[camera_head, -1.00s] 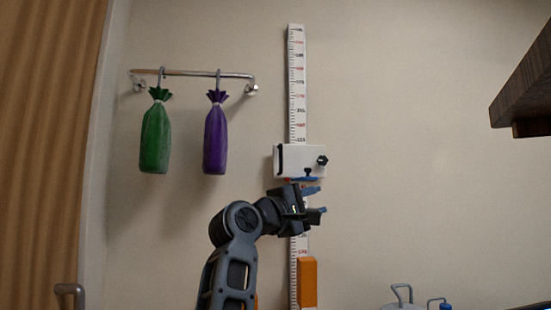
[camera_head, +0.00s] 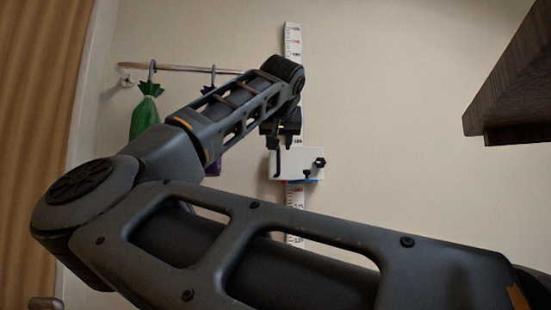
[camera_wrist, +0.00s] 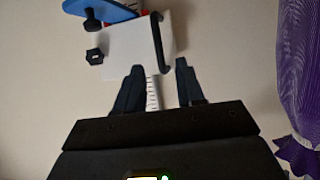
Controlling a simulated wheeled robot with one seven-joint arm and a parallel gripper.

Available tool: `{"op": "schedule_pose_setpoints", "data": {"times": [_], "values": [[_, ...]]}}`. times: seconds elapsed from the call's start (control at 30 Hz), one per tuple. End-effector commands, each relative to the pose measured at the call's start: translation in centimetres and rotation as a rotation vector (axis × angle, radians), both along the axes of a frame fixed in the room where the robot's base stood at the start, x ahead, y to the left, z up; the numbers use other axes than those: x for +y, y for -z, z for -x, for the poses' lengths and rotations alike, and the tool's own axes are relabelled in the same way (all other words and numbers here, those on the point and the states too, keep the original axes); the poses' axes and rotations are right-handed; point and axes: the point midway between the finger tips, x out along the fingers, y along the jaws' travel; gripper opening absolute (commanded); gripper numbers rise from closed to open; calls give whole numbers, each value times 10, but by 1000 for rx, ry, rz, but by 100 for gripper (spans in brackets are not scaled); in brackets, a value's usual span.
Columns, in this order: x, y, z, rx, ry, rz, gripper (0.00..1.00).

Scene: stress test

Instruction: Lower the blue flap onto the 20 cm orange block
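The blue flap (camera_head: 300,181) shows as a thin edge under the white slider (camera_head: 297,163) on the wall-mounted scale. In the wrist view, which looks upside down, the flap (camera_wrist: 104,9) is at the top edge beside the slider (camera_wrist: 130,45) and its black knob (camera_wrist: 94,56). A black handle (camera_wrist: 160,42) runs along the slider's side. My gripper (camera_head: 283,146) points down at the slider's upper edge. In the wrist view its fingers (camera_wrist: 159,66) are apart near the handle's end, with nothing visibly gripped. Contact cannot be told. The orange block is hidden behind my arm.
The white scale (camera_head: 292,40) runs up the wall. A green bag (camera_head: 144,112) and a mostly hidden purple bag (camera_head: 213,168) hang from a rail (camera_head: 185,68) at left. The purple one (camera_wrist: 300,70) is close in the wrist view. A dark wooden shelf (camera_head: 515,90) juts in at right.

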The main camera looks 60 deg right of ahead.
Motion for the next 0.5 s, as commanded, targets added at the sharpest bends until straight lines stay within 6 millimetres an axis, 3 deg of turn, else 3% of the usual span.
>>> {"op": "schedule_pose_setpoints", "data": {"times": [0.5], "values": [[-54,24,-29,4,3,0,38]]}}
